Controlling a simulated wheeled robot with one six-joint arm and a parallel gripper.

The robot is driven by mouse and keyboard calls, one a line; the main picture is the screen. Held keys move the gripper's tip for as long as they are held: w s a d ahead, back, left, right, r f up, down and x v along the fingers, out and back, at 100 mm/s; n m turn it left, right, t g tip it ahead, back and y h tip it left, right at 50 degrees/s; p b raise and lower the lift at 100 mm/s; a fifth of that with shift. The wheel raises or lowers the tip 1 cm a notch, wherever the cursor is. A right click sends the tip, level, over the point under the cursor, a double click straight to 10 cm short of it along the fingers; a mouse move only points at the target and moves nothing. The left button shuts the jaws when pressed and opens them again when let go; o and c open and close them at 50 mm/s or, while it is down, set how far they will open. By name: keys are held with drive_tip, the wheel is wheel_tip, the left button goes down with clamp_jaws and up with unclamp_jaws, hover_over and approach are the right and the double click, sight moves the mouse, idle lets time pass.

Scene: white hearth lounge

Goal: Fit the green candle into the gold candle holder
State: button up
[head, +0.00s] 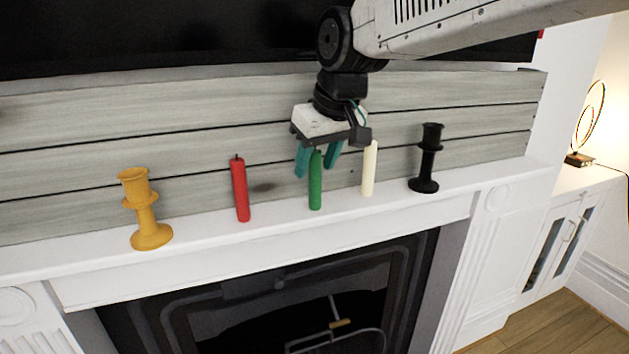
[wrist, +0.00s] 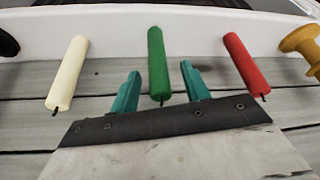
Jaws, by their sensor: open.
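The green candle (head: 315,181) stands upright on the white mantel, between a red and a white candle. It also shows in the wrist view (wrist: 158,62), in the gap between my fingers. The gold candle holder (head: 146,212) stands upright at the left of the mantel, and part of it shows at the right edge of the wrist view (wrist: 303,45). Its cup looks empty. My gripper (head: 319,163) is open above and around the top of the green candle, with one teal finger on each side. In the wrist view the fingers (wrist: 158,84) appear apart from the candle.
The red candle (head: 240,189) stands between the gold holder and the green candle. The white candle (head: 369,168) stands close to the right of the green one. A black candle holder (head: 428,160) is farther right. A grey plank wall (head: 80,165) rises behind the narrow mantel (head: 280,222).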

drive_tip(key=shift+x, duration=1.1)
clamp_jaws()
